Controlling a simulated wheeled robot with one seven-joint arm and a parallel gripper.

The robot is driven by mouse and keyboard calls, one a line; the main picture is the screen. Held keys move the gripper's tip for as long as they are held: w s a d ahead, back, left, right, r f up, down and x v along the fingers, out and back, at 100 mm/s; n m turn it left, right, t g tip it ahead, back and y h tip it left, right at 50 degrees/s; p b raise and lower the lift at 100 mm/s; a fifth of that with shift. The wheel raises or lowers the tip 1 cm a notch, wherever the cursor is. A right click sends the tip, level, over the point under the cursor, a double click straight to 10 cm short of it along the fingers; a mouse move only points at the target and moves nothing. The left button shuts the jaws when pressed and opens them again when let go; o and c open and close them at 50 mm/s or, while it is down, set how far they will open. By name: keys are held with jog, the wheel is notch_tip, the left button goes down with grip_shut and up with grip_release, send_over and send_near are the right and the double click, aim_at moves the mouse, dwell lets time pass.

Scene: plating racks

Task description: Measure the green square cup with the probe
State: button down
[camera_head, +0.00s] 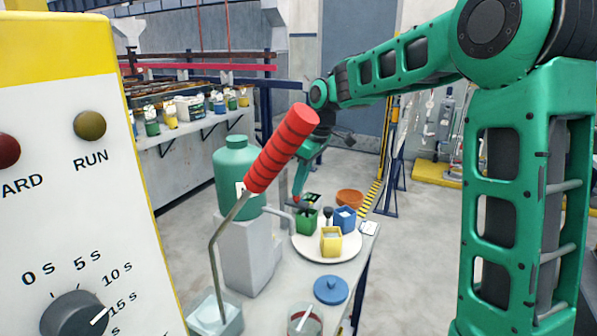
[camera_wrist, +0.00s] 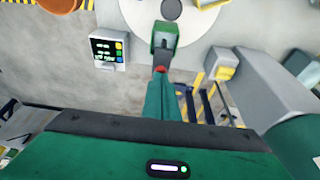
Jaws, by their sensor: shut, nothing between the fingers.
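The green square cup (camera_head: 307,226) stands on a round white plate (camera_head: 318,252) on the bench. It also shows near the top of the wrist view (camera_wrist: 171,28). My gripper (camera_head: 297,198) reaches down beside this cup, on its far left side. In the wrist view my gripper's red tip (camera_wrist: 160,69) is shut, just below the cup. A dark piece (camera_wrist: 163,56) lies between that tip and the cup; I cannot tell whether it is the probe or whether they touch. A small meter (camera_wrist: 103,49) with a lit green display lies beside the plate.
A blue cup (camera_head: 346,218) and a yellow cup (camera_head: 331,243) share the plate. An orange bowl (camera_head: 350,198) sits behind. A teal bottle (camera_head: 236,165) on a grey block and a red-handled tool (camera_head: 283,150) stand at left. A blue lid (camera_head: 331,290) lies in front.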

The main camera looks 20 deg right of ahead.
aim_at(308, 205)
jog(key=shift+s+r, duration=0.1)
jog(key=w+v, duration=0.1)
jog(key=v, duration=1.2)
jog(key=shift+a+r, duration=0.35)
jog(key=shift+r, duration=0.05)
dwell(0.4)
